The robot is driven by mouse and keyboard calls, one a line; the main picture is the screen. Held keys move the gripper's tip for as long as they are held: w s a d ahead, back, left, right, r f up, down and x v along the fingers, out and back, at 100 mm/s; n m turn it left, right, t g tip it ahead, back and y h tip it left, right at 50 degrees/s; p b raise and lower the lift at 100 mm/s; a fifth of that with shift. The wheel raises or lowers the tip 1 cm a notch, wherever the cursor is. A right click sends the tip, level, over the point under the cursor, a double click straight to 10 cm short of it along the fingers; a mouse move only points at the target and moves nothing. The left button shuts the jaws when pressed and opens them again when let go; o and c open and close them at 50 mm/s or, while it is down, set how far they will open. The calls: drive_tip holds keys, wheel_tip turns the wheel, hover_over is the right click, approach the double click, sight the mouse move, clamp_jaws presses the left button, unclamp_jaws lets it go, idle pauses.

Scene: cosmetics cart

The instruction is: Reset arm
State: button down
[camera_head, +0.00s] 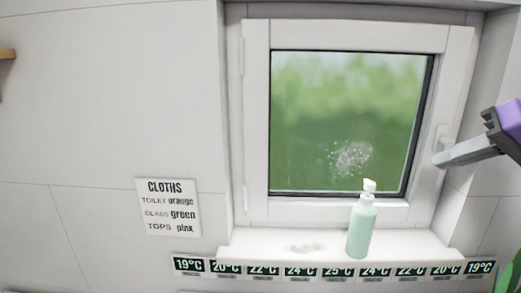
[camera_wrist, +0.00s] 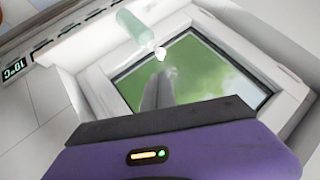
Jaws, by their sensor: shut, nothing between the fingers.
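My gripper (camera_head: 440,160) is at the right of the head view, in front of the right side of the window frame, near the window handle. Its grey fingers are together with nothing between them. In the wrist view the fingers (camera_wrist: 158,85) point toward the window, and the purple gripper body fills the bottom. My gripper is apart from the pale green pump bottle (camera_head: 361,228), which stands upright on the sill. The bottle also shows at the top of the wrist view (camera_wrist: 135,27).
The closed window (camera_head: 256,120) has a whitish speckled patch (camera_head: 349,157) on its glass. The white sill (camera_head: 400,245) bears a grey smudge (camera_head: 305,248) left of the bottle. A row of temperature displays (camera_head: 297,272) runs below. A cloths sign (camera_head: 168,207) is on the left wall.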

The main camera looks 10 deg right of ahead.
drive_tip(key=w+d+r+t+h, duration=0.15)
drive_tip(key=w+r+t, duration=0.25)
drive_tip(key=r+t, duration=0.6)
drive_tip(key=s+a+f+m+t+h+b, duration=0.1)
drive_tip(key=s+a+f+m+h, duration=0.3)
drive_tip(key=f, duration=1)
drive_tip(key=s+a+f+m+h+b, duration=0.25)
drive_tip(key=s+f+h, duration=0.4)
drive_tip(key=f, duration=0.65)
drive_tip(key=s+a+f+n+g+y+b, duration=0.1)
drive_tip(key=s+a+f+n+g+y, duration=0.2)
drive_tip(key=s+a+f, duration=0.5)
drive_tip(key=s+a+f+n+g+y, duration=0.3)
drive_tip(key=s+a+f+n+y, duration=0.2)
drive_tip(key=s+f, duration=1)
drive_tip(key=s+a+n, duration=0.2)
drive_tip(key=s+a, duration=0.1)
drive_tip(key=a, duration=0.1)
drive_tip(key=shift+a+f+n+y+b, duration=0.15)
drive_tip(key=shift+a+n+y+b, duration=0.15)
drive_tip(key=shift+n+y+b, duration=0.1)
drive_tip(key=shift+w, duration=0.1)
